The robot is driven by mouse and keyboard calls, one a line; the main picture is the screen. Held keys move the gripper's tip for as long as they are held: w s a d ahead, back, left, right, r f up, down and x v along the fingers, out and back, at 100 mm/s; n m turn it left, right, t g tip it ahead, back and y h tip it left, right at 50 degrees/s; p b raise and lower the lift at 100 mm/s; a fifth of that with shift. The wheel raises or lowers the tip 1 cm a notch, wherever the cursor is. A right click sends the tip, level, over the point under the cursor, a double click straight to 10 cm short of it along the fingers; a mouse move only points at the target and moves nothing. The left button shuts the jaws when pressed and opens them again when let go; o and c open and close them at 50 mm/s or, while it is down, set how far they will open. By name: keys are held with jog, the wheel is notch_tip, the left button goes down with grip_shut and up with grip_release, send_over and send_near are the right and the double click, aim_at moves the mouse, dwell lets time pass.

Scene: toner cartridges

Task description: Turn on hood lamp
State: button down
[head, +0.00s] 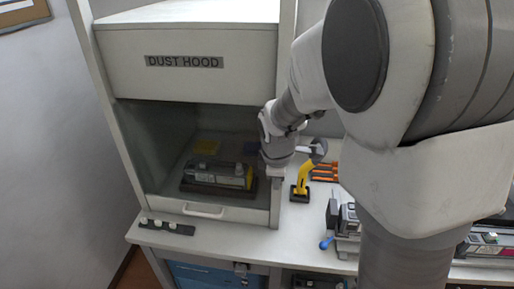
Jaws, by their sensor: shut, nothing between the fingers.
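The dust hood (185,62) is a white cabinet at the left of the head view, with a "DUST HOOD" label on its upper front. Its inside is dim, and no lit lamp shows there. A dark strip with small pale knobs (167,226) lies on the bench at the hood's front left; I cannot tell which knob is for the lamp. My gripper (277,176) points down at the hood's right front post, well to the right of the strip. It is shut and empty. Its fingertips are small and partly unclear against the post.
A toner cartridge (218,174) sits inside the hood behind the clear front with a handle (204,210). A yellow-handled tool on a stand (302,180), orange-handled tools (325,171) and more cartridges (347,220) stand right of the hood. The bench front (230,238) is clear.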

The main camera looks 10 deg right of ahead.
jog(key=shift+w+d, duration=0.1)
jog(key=shift+w, duration=0.1)
jog(key=shift+w+f, duration=0.1)
jog(key=shift+w, duration=0.1)
dwell(0.3)
